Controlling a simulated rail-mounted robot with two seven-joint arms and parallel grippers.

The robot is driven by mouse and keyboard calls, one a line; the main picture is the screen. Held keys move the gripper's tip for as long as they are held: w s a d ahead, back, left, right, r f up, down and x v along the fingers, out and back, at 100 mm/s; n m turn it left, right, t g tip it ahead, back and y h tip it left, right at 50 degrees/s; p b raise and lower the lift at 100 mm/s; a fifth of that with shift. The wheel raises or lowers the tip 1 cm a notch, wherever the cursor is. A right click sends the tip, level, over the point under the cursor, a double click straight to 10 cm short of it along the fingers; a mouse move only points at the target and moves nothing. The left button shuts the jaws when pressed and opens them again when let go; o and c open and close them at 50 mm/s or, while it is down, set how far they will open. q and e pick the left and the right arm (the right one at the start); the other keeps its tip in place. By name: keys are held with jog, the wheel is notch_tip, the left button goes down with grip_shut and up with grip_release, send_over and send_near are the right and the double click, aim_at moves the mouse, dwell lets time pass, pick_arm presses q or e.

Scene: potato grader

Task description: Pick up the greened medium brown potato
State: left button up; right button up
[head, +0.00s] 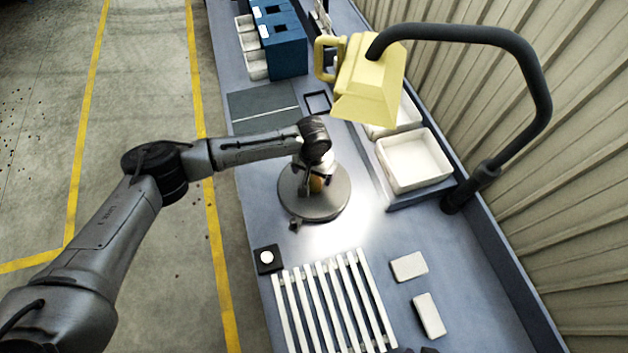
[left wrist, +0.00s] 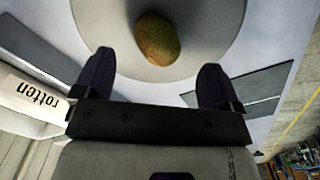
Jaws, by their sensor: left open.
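A brown potato with a greenish-yellow tint (left wrist: 157,40) lies on the round grey plate (left wrist: 210,60) in the left wrist view. In the head view the potato (head: 316,185) is partly hidden by my left gripper. My left gripper (left wrist: 155,75) is open, its two dark fingers apart, with the potato ahead of the gap between them and not touching either finger. In the head view the left gripper (head: 305,195) is over the round plate (head: 333,203). My right gripper is not clearly visible.
A yellow lamp-like hood (head: 370,80) on a black curved arm hangs over the bench. White bins (head: 413,160) stand at right; a bin labelled "rotten" (left wrist: 35,95) shows in the wrist view. A white slatted rack (head: 332,300) and two white blocks (head: 409,266) lie in front.

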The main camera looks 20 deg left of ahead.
aim_at(314, 179)
pick_arm(q)
jog(key=shift+w+d+f, duration=0.1)
jog(key=shift+f, duration=1.25)
jog(key=shift+w+f, duration=0.1)
jog(key=shift+f, duration=1.25)
jog(key=c, duration=1)
